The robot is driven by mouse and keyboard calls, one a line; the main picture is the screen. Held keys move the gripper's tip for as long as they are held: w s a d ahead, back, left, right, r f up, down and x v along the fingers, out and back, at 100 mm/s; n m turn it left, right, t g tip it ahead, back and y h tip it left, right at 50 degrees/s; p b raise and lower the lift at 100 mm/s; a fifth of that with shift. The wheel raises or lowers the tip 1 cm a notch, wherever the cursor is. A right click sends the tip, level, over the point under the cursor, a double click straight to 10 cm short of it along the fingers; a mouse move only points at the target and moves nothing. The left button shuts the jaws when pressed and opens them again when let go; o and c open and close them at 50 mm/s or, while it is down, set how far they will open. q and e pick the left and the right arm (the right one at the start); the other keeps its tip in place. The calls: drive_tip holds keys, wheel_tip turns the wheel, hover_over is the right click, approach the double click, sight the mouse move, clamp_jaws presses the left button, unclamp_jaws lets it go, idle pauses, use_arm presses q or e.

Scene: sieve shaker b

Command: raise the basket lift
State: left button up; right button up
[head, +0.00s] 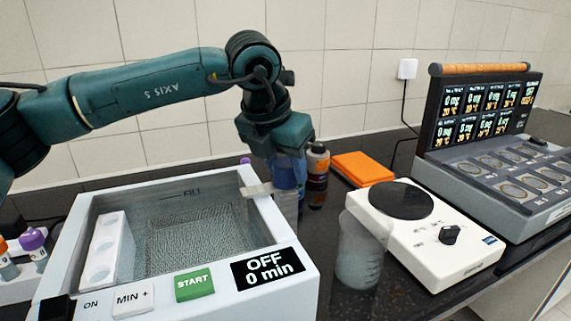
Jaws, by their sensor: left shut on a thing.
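The white bath (296,262) stands at the front left, with a wire-mesh basket (200,235) low inside it. A pale flat tab, which looks like the handle of the basket lift (256,190), lies across the bath's right rim. My left gripper (284,180) points down just outside that rim and is shut at the tab's outer end. The exact contact is hard to see against the bluish, see-through shapes there. My right gripper is not in view.
A white hotplate (440,245) stands to the right, with a clear beaker (358,255) beside it. A dark bottle (317,178) and an orange pad (363,169) are behind. A grey multi-well unit with screens (490,105) fills the far right.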

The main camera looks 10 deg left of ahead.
use_arm(q)
clamp_jaws()
wheel_tip(320, 180, up, 8)
drive_tip(key=p, duration=0.3)
drive_tip(key=shift+w+r, duration=0.1)
drive_tip(key=shift+r, duration=0.55)
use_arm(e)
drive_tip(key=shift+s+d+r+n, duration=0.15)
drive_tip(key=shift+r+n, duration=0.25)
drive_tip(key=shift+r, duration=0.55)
use_arm(q)
drive_tip(key=o, duration=0.6)
unclamp_jaws()
drive_tip(key=o, duration=0.3)
drive_tip(key=shift+f, duration=0.15)
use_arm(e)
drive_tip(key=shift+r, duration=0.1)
use_arm(q)
drive_tip(key=v, duration=1.3)
